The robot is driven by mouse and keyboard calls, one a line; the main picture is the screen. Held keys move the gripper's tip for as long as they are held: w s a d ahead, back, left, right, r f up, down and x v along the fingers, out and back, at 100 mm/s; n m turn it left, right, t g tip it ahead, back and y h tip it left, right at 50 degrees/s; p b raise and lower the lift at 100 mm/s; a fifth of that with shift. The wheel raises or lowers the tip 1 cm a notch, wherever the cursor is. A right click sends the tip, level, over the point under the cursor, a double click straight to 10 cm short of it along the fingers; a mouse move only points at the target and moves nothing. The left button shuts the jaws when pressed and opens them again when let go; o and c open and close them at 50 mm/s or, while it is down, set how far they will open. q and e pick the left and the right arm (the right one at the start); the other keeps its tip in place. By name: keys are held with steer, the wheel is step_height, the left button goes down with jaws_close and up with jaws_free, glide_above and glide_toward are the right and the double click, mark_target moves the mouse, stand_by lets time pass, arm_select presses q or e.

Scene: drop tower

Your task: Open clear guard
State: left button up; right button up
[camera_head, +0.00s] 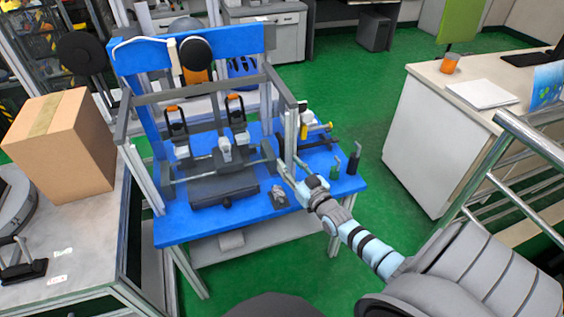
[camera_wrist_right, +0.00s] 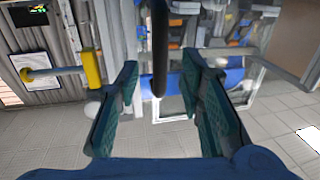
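The drop tower stands on a blue bench (camera_head: 175,232), with a blue back panel (camera_head: 140,58) and a grey frame (camera_head: 200,90) around its fixture. The clear guard is hard to make out in the head view; a see-through pane with pale edges shows in the right wrist view (camera_wrist_right: 268,72). My right gripper (camera_head: 287,176) is at the frame's right front corner. In the right wrist view its two teal fingers (camera_wrist_right: 162,100) are apart. A dark upright bar (camera_wrist_right: 160,48) shows between them; I cannot tell whether they touch it. My left gripper is out of view.
Small dark green and black upright items (camera_head: 335,167) stand on the bench right of my gripper. A small grey part (camera_head: 279,197) lies near the front edge. A cardboard box (camera_head: 62,145) is at left. A white cabinet (camera_head: 425,130) and metal rail (camera_head: 540,140) are at right.

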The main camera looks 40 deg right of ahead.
mark_target(283, 158)
steer(key=w+b, duration=0.1)
steer(key=w, duration=0.2)
steer(key=w+b, duration=0.1)
steer(key=shift+w+d+f+b, duration=0.3)
steer(key=shift+w, duration=0.05)
steer(key=shift+w+r, duration=0.15)
steer(key=shift+w, duration=0.15)
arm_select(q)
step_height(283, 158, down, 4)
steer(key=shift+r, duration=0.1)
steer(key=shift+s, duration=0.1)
arm_select(e)
jaws_close()
